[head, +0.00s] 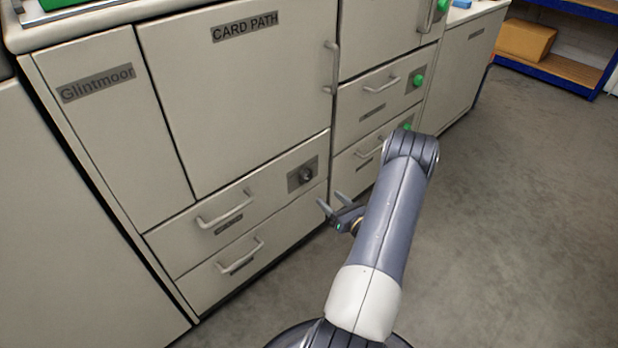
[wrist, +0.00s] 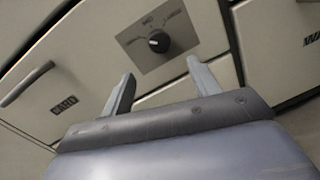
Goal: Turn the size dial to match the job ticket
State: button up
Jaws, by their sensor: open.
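The size dial (head: 306,176) is a dark round knob on a grey plate, on the upper small drawer below the CARD PATH door. I do not see a job ticket in either view.
The CARD PATH door (head: 235,95) has a handle at its right edge. Drawer handles (head: 225,210) stick out left of the dial. Green knobs (head: 418,80) sit on drawers to the right. Grey floor (head: 500,210) is open at right; a blue shelf holds a cardboard box (head: 525,40).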

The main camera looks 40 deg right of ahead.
aim_at(308, 179)
jog(key=w+b, duration=0.2)
jog(key=w, duration=0.8)
jog(key=shift+w, duration=0.35)
jog(key=shift+c, duration=0.4)
jog(key=c, duration=0.9)
